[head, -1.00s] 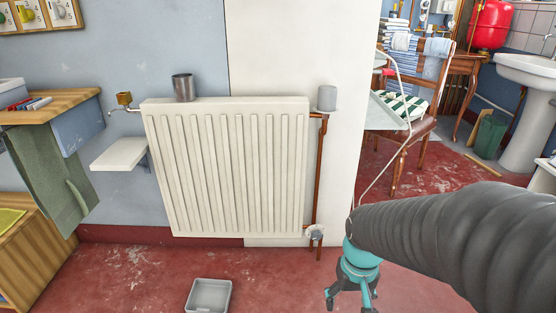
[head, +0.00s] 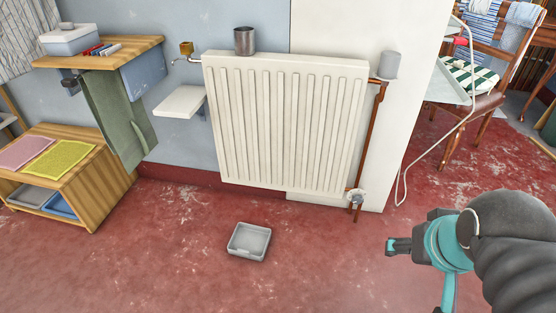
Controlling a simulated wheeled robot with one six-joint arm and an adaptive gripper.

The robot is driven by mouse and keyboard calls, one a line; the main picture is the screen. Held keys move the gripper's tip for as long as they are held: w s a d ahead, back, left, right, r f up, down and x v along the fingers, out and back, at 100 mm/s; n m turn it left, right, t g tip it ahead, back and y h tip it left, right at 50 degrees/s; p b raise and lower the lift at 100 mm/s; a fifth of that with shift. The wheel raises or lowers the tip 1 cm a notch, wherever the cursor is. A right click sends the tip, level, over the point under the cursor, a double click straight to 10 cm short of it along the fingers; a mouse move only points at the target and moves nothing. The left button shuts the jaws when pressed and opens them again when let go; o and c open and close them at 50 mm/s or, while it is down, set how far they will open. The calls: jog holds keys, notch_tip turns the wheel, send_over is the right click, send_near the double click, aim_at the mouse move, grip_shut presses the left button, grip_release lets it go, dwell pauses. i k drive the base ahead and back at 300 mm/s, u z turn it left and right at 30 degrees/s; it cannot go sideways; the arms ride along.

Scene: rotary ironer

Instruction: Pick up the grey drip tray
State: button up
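The grey drip tray (head: 249,241) is a small, shallow, open box lying on the red floor in front of the radiator, near the picture's middle. It looks empty. My gripper (head: 414,278), teal and black, is at the lower right, well to the right of the tray and apart from it. One finger points left and another points down, with a gap between them. It is open and holds nothing that I can see. Part of it is hidden by my arm.
A white radiator (head: 285,125) hangs on the wall behind the tray, with a copper pipe (head: 372,140) at its right. A wooden shelf unit (head: 95,190) stands at the left. A white cable (head: 440,140) hangs at the right. The floor around the tray is clear.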

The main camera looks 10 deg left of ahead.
aim_at(248, 241)
jog(key=u, duration=2.35)
jog(key=i, duration=3.05)
jog(key=z, duration=3.1)
